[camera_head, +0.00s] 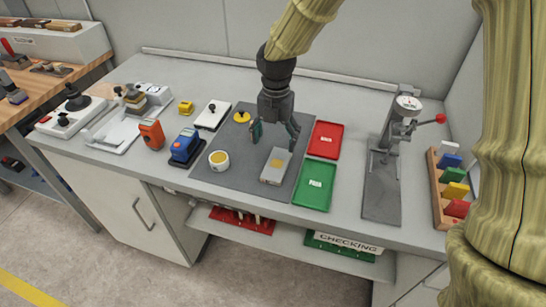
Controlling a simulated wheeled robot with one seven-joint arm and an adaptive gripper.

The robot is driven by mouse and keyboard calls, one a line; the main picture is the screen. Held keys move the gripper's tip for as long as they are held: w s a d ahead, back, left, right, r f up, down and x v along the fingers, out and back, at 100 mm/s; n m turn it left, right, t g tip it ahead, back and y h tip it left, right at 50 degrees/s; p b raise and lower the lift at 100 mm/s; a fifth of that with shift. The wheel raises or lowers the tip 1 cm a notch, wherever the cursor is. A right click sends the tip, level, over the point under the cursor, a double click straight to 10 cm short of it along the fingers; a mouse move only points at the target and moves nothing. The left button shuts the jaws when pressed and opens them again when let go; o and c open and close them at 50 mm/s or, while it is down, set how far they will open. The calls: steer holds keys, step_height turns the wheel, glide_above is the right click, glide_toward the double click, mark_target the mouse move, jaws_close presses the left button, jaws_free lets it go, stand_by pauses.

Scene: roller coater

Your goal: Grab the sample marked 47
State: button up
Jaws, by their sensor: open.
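No number 47 is readable in this view, so I cannot tell which piece is the sample marked 47. A light grey block with a yellow patch (270,178) lies on the dark grey mat (238,188). My gripper (274,139) is above the mat, pointing down, open, with nothing seen between its fingers. It is behind the grey block in the picture and left of the rack.
A red tray (326,133) and a green tray (314,196) lie right of the mat. A press with a red-knobbed lever (383,185) stands between them and the rack. A cup (218,161), a blue device (184,147) and an orange device (152,133) stand left.

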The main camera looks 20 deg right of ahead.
mark_target(277, 163)
steer(key=s, duration=0.1)
steer(key=s+f, duration=0.1)
steer(key=shift+s+a, duration=0.15)
steer(key=shift+s, duration=0.25)
steer(key=w+f, duration=0.1)
steer(key=w+f+p, duration=0.1)
steer(key=f, duration=0.1)
steer(key=shift+w, duration=0.1)
steer(key=shift+s+d+f+p, duration=0.1)
steer(key=shift+s+f+p, duration=0.15)
steer(key=shift+f, duration=0.35)
steer(key=shift+s+d+f+p, duration=0.1)
steer(key=shift+s+f+p, duration=0.15)
steer(key=shift+f, duration=0.3)
steer(key=shift+s+f, duration=0.2)
steer(key=shift+w+f, duration=0.5)
steer(key=shift+f, duration=0.2)
steer(key=shift+s+r, duration=0.25)
steer(key=shift+s, duration=0.05)
steer(key=shift+c, duration=1.1)
steer(key=shift+w, duration=0.1)
steer(key=c, duration=0.9)
